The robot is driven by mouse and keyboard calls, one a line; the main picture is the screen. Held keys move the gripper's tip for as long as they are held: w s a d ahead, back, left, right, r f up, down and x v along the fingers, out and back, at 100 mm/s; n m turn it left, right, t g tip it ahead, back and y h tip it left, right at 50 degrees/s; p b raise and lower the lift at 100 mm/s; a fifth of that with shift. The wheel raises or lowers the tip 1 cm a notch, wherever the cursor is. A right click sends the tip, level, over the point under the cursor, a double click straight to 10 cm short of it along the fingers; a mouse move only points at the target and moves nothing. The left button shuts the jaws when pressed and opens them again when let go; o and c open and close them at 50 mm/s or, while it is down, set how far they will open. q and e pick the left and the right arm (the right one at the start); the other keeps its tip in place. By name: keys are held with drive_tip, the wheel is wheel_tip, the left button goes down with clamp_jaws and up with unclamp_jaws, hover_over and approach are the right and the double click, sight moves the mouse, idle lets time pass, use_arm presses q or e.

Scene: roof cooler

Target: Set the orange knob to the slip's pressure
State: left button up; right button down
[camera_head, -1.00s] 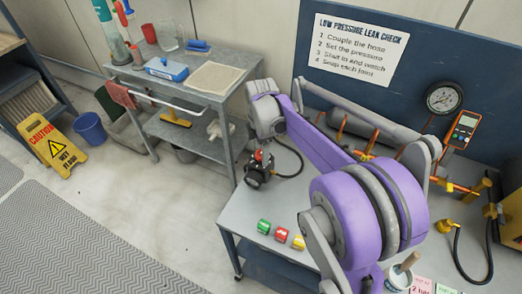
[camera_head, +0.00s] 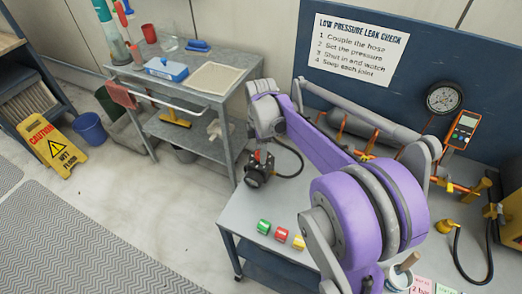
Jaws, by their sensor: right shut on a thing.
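A small dark regulator (camera_head: 256,172) with a round dial stands near the bench's left end, and a black hose runs from it. The orange-red knob (camera_head: 258,155) shows as a small patch at its top. My right gripper (camera_head: 262,153) reaches down from my purple arm and is shut on the knob; its fingertips are small and partly hidden. The dial reading is too small to read. A pink slip (camera_head: 421,285) at the bottom edge shows "2 bar", partly cut off. A green slip (camera_head: 446,289) lies beside it. My left gripper is out of view.
Green (camera_head: 263,226), red (camera_head: 281,234) and yellow (camera_head: 299,242) pieces lie near the bench's front edge. A large gauge (camera_head: 444,98) and an orange handheld meter (camera_head: 463,130) are at the back right. Pipework (camera_head: 365,150) runs behind my arm. A grey cart (camera_head: 190,85) stands left.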

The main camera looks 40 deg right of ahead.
drive_tip(key=m, duration=1.9)
drive_tip(key=shift+m+b, duration=0.3)
drive_tip(key=m, duration=0.6)
drive_tip(key=shift+m, duration=0.4)
drive_tip(key=shift+c, duration=1.7)
unclamp_jaws()
wheel_tip(320, 180, up, 11)
drive_tip(key=shift+p, duration=0.3)
